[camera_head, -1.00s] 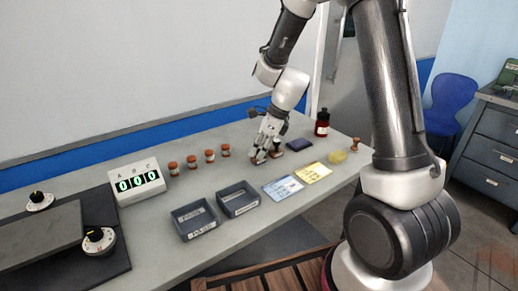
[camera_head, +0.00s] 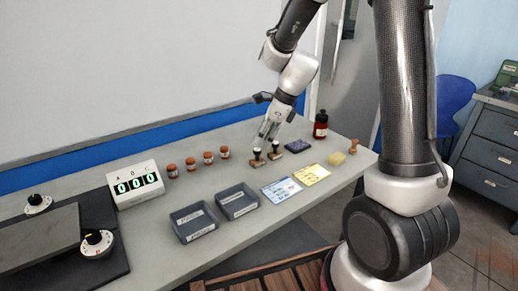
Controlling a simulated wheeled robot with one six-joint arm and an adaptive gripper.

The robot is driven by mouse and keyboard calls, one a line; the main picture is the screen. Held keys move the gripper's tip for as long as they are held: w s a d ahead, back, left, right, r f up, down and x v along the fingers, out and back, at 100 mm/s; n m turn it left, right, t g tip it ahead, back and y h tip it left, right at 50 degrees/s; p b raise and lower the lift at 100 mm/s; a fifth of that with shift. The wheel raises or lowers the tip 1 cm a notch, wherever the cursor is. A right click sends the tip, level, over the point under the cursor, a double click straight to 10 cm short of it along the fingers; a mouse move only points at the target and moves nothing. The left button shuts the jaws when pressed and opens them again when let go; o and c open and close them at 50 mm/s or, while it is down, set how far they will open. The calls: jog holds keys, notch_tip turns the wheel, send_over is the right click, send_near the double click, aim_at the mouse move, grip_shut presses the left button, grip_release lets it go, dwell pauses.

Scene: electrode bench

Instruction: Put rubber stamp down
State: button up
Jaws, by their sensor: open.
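Whether a fingertip touches either knob is too small to tell. A dark ink pad (camera_head: 299,145) lies to the right of the stamps. A wooden stamp-like piece (camera_head: 353,146) stands near the bench's right end.
Two grey trays (camera_head: 194,221) (camera_head: 237,202), a blue card (camera_head: 282,190) and a yellow card (camera_head: 311,175) lie in front. Several brown-capped jars (camera_head: 208,158) stand left. A dark red bottle (camera_head: 320,125) and a yellow block (camera_head: 337,158) are right. A counter (camera_head: 136,184) reads 000.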

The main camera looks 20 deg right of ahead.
jog(key=s+d+r+n+t+h, duration=0.1)
jog(key=s+d+r+n, duration=0.3)
jog(key=s+r+n, duration=0.25)
jog(key=s+d+r+n+h, duration=0.1)
jog(key=s+d+r+n, duration=0.3)
jog(key=s+r+n, duration=0.3)
jog(key=s+d+r+n+t+h, duration=0.1)
jog(key=s+d+n, duration=0.4)
jog(key=s+n, duration=0.5)
jog(key=shift+s+r+h, duration=0.35)
jog(key=shift+s+h, duration=0.15)
jog(key=shift+s, duration=0.5)
